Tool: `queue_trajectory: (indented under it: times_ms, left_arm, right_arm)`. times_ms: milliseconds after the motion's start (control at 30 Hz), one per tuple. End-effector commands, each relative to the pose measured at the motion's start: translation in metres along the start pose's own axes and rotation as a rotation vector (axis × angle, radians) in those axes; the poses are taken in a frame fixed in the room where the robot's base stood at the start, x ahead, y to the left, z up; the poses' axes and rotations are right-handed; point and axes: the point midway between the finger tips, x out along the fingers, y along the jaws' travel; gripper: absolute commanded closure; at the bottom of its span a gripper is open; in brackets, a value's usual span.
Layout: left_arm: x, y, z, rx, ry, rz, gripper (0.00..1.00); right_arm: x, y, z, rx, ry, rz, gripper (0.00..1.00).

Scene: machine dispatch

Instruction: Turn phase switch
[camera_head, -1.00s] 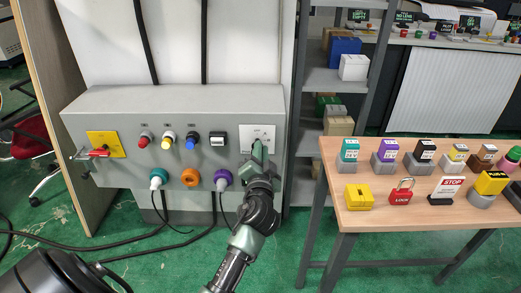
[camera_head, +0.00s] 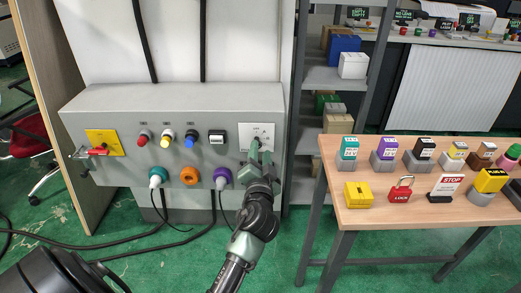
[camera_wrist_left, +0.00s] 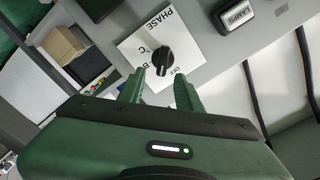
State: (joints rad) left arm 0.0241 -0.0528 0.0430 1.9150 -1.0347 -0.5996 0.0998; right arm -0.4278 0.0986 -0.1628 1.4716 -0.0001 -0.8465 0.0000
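The phase switch is a black rotary knob (camera_wrist_left: 162,60) on a white plate marked PHASE (camera_wrist_left: 135,47). The plate (camera_head: 246,130) is at the right end of the grey control panel (camera_head: 120,104) in the head view. My left gripper (camera_head: 259,152) is in front of the plate's lower part. In the left wrist view its two green fingers (camera_wrist_left: 159,90) stand apart with nothing gripped. The knob is just beyond the gap between the fingertips, and I see no contact. Which mark the knob points to is hard to tell. My right gripper is not in view.
A yellow plate with a red handle (camera_head: 98,152), red, yellow and blue buttons and a LAMPS block (camera_head: 217,137) share the panel. Teal, orange and purple sockets (camera_head: 222,177) are below, with cables. A wooden table (camera_head: 400,216) with locks and tags stands right.

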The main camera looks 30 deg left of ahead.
Motion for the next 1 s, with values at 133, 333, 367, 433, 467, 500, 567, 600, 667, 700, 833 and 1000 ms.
queue_trajectory:
  times_ms: [133,333,367,433,467,500,567,600,667,700,833,1000]
  left_arm:
    - [-0.028,0.001,0.002,-0.001,-0.003,0.002,0.65]
    - [-0.053,0.001,0.001,-0.001,-0.001,0.002,0.65]
    - [-0.055,0.001,0.001,-0.001,-0.001,0.001,0.65]
    - [-0.058,0.0,0.0,-0.001,0.0,0.0,0.65]
    - [-0.059,0.0,0.0,0.0,0.0,0.0,0.65]
    - [-0.059,0.0,0.0,0.0,0.0,0.0,0.65]
    - [-0.059,0.0,0.0,0.0,0.0,0.0,0.65]
    - [-0.059,0.0,0.0,0.0,0.0,0.0,0.65]
    - [-0.059,0.0,0.0,0.0,0.0,0.0,0.65]
    - [-0.059,0.0,0.0,0.0,0.0,0.0,0.65]
    - [-0.059,0.0,0.0,0.0,0.0,0.0,0.65]
    - [-0.059,0.004,0.003,-0.001,-0.006,0.011,0.65]
  right_arm:
    - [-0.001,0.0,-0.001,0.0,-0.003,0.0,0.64]
    - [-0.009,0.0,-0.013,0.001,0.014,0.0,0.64]
    - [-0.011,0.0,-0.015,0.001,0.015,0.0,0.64]
    - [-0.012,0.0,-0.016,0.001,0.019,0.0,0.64]
    - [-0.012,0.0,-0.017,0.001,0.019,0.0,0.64]
    - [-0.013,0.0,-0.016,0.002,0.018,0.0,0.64]
    - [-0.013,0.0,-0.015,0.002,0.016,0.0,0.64]
    - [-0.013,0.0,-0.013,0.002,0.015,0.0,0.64]
    - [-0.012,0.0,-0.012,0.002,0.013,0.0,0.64]
    - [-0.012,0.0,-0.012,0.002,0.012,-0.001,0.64]
    - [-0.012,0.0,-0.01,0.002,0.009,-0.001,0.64]
    - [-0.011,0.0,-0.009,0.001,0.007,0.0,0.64]
